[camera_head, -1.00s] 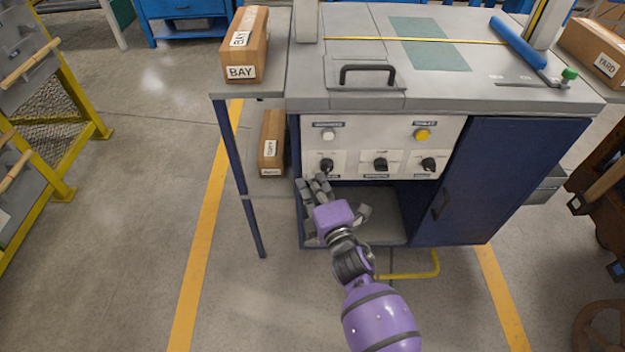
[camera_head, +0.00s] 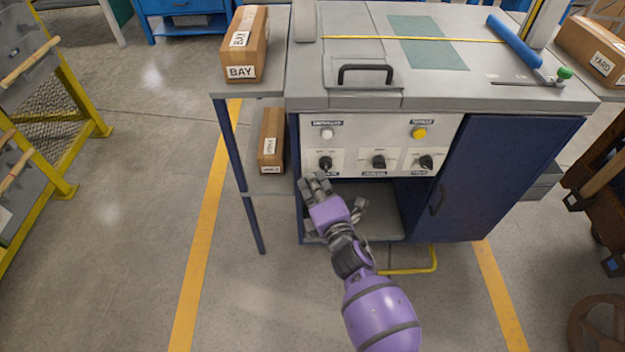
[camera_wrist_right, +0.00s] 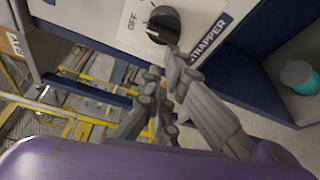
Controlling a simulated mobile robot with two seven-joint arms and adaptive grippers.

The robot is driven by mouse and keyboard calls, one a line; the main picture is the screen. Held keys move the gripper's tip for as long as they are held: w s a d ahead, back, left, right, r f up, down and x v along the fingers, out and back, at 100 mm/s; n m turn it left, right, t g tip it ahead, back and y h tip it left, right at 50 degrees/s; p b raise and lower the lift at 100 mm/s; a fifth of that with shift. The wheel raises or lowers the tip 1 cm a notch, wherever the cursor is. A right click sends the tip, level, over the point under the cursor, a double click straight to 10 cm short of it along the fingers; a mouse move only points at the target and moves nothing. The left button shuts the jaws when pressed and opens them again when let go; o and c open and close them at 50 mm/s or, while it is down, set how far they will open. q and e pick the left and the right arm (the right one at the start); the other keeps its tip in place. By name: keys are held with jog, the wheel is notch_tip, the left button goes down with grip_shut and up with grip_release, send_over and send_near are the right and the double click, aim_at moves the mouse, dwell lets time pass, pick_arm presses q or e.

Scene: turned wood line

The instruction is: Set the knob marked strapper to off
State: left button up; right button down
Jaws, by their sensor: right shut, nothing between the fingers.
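The strapper knob (camera_wrist_right: 163,24) is a round black knob on a pale plate, with the STRAPPER label (camera_wrist_right: 208,40) beside it and the word OFF printed to its left in the right wrist view. In the head view it is the leftmost black knob (camera_head: 326,163) in the lower row of the panel. I cannot tell its setting for sure. My right gripper (camera_head: 317,178) is just below and in front of it. In the right wrist view its fingers (camera_wrist_right: 163,70) are shut and empty, with the tips close to the knob's lower edge; contact is unclear. My left gripper is not in view.
Two more black knobs, the middle one (camera_head: 378,162) and the right one (camera_head: 426,162), share the panel. A white button (camera_head: 327,133) and a yellow button (camera_head: 419,133) sit above. An open shelf (camera_head: 385,205) lies below. Boxes (camera_head: 268,140) stand left.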

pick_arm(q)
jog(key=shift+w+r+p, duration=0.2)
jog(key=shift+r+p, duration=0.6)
pick_arm(e)
jog(key=shift+d+f+n+g+h, duration=0.15)
jog(key=shift+f+n+h, duration=0.1)
jog(key=shift+n, duration=0.45)
jog(key=shift+d+f+n+g+h, duration=0.15)
jog(key=shift+f+n+h, duration=0.1)
jog(key=shift+n, duration=0.45)
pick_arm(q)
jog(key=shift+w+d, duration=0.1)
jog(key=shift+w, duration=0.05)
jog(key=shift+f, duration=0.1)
pick_arm(e)
jog(key=shift+f, duration=0.1)
